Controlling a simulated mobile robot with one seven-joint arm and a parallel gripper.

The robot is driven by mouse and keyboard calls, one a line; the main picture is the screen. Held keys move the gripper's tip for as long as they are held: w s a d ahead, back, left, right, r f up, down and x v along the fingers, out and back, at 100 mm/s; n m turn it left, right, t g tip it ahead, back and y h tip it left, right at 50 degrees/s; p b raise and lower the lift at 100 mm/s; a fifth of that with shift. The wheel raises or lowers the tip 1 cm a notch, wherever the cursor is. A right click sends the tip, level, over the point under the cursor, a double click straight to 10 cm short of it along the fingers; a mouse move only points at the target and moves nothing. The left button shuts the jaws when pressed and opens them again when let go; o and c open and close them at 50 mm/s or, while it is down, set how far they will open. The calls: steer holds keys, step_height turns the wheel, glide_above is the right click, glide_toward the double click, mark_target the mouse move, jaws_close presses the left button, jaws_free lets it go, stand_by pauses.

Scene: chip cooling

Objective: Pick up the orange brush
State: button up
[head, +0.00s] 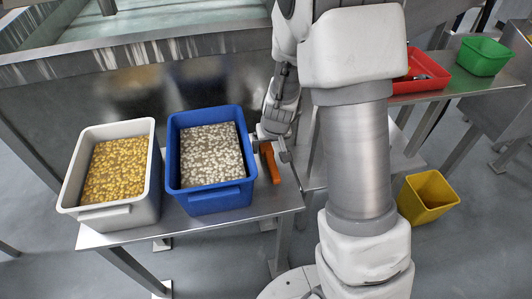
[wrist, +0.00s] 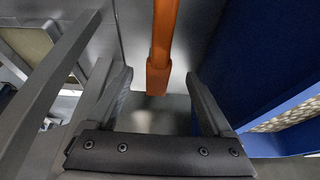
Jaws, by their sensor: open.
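The orange brush (head: 270,162) lies on the metal table, just right of the blue bin. In the wrist view the orange brush (wrist: 160,55) shows as a long bar that ends between and beyond my fingers. My gripper (head: 268,136) is low over the table at the brush. In the wrist view my gripper (wrist: 160,85) is open, with one finger on each side of the brush's line and a gap to each. In the head view my arm hides part of the brush.
The blue bin (head: 218,200) with pale pieces stands close beside my gripper; its wall (wrist: 260,60) fills the wrist view's right. A white bin (head: 145,190) with yellow pieces stands further left. A red tray (head: 408,85), a green bin (head: 484,56) and a yellow bin (head: 426,195) are on the right.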

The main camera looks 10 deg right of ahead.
mark_target(268, 151)
steer(key=b+x, duration=0.2)
steer(key=x, duration=0.3)
steer(key=shift+f+b, duration=0.1)
steer(key=shift+b, duration=0.2)
jaws_close()
